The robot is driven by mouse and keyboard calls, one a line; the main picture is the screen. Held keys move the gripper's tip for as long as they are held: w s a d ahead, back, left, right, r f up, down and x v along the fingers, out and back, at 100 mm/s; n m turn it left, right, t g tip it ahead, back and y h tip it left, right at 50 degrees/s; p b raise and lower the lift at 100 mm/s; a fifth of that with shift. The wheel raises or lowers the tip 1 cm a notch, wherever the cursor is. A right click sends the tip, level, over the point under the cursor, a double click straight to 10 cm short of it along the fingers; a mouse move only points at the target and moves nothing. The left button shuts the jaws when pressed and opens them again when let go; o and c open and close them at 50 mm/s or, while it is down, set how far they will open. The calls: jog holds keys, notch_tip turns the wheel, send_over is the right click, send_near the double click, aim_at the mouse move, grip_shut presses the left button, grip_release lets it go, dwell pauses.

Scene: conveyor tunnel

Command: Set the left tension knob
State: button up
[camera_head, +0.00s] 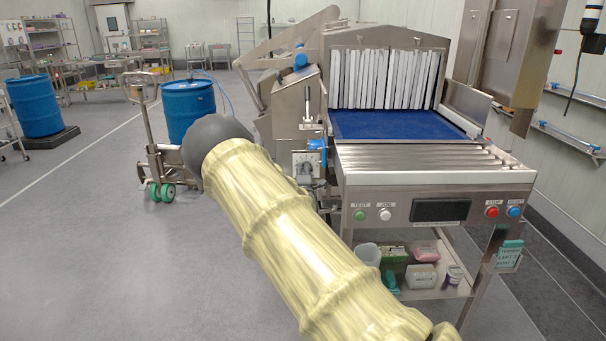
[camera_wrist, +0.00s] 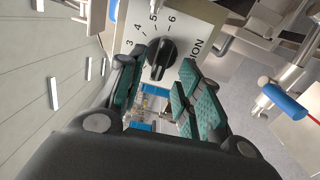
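The tension knob (camera_wrist: 160,58) is a black knob on a pale dial plate (camera_wrist: 195,22) with the printed numbers 3 to 6 and part of a word ending in "ION". My gripper (camera_wrist: 159,66) is open in the wrist view, its teal-padded fingers on either side of the knob. A gap shows beside the knob on the right; whether the left finger touches it I cannot tell. In the head view the knob's pale plate (camera_head: 305,158) sits on the machine's left side, below a blue handle. My yellow-sleeved arm covers the area near it, and the fingers cannot be made out there.
The conveyor (camera_head: 395,125) has a blue belt, a strip curtain and a front control panel (camera_head: 440,211). A blue-handled lever (camera_wrist: 285,101) is close on the right in the wrist view. A blue drum (camera_head: 187,105) and a pallet jack (camera_head: 160,160) stand left; open floor lies further left.

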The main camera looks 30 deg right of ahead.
jog(key=v, duration=1)
jog(key=shift+s, duration=0.3)
